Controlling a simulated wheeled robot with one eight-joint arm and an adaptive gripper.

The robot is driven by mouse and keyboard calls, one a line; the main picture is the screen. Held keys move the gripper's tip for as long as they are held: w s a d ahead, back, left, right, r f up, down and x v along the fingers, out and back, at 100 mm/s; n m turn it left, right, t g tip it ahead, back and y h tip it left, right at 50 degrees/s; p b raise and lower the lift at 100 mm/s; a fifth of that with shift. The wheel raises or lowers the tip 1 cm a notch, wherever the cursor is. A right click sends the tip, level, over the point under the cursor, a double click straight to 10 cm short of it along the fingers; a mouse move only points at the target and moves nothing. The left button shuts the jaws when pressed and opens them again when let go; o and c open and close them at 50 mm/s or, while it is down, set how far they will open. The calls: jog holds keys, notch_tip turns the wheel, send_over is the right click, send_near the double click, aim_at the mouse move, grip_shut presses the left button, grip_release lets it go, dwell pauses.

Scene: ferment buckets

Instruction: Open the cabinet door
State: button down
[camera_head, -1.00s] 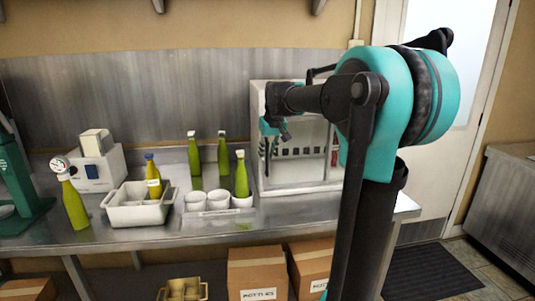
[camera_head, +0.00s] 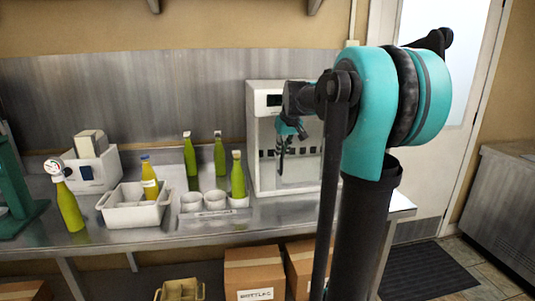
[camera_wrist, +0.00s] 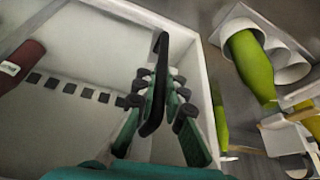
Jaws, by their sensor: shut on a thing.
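The white cabinet (camera_head: 263,87) stands on the metal counter, with a small dark display at its top left. Its front looks glazed, with a row of dark squares and a red item (camera_wrist: 20,62) behind it in the wrist view. The black upright door handle (camera_wrist: 158,85) lies between the fingers of my gripper (camera_wrist: 160,100), which is shut on it. In the head view my gripper (camera_head: 287,138) is in front of the cabinet's left part. The door seems to stand slightly ajar, but its edge is hard to make out and my arm hides the cabinet's right side.
Green bottles (camera_head: 238,178) and white cups (camera_head: 191,201) stand left of the cabinet. Further left are a white bin (camera_head: 133,214) with a yellow bottle and a gauge-topped bottle (camera_head: 69,205). Cardboard boxes (camera_head: 254,274) sit below the counter. Floor at the right is open.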

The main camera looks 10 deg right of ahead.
jog(key=d, duration=1.9)
jog(key=shift+d, duration=0.2)
jog(key=c, duration=1.6)
grip_release()
jog(key=shift+r, duration=0.15)
jog(key=v, duration=1.1)
jog(key=shift+s+r, duration=0.2)
jog(key=shift+r, duration=0.15)
